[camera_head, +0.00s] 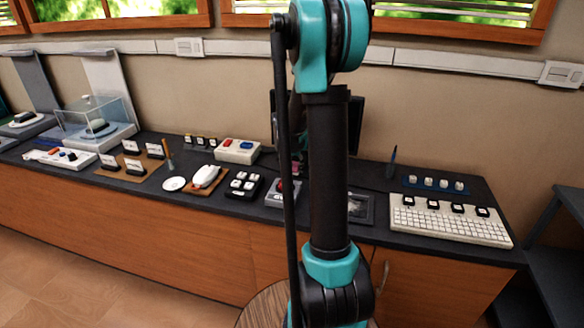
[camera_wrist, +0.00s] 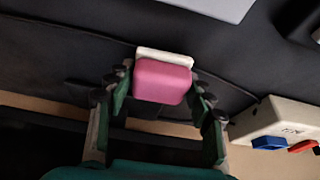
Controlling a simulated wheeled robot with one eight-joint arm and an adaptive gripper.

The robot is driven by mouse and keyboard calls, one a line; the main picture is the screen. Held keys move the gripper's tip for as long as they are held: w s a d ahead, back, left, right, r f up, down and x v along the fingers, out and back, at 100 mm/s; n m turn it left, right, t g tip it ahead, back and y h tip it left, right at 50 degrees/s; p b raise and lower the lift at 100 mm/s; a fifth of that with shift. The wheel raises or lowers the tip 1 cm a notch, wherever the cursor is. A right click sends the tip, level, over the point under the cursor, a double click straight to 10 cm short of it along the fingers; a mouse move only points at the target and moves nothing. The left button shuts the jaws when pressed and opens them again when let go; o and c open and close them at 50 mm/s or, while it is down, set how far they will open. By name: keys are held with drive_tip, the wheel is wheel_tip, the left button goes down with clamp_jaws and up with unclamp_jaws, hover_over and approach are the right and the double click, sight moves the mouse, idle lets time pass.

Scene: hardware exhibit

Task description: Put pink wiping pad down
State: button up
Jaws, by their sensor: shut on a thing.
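The pink wiping pad (camera_wrist: 162,84), with a white layer along its far edge, is in the middle of the wrist view. My gripper (camera_wrist: 160,92) is shut on it, with one finger at each side. The dark counter (camera_wrist: 60,55) shows behind the pad; I cannot tell whether the pad touches it. In the head view my arm hides most of the gripper and pad.
A beige box (camera_head: 237,151) with red and blue buttons stands on the counter; it also shows at right in the wrist view (camera_wrist: 275,125). A white keyboard (camera_head: 450,222) lies at right. A key-switch pad (camera_head: 243,185) and a white handset (camera_head: 206,176) stand left of my arm.

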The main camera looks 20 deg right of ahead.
drive_tip(key=shift+f, duration=0.45)
drive_tip(key=o, duration=1.1)
drive_tip(key=v, duration=1.7)
drive_tip(key=shift+r, duration=0.45)
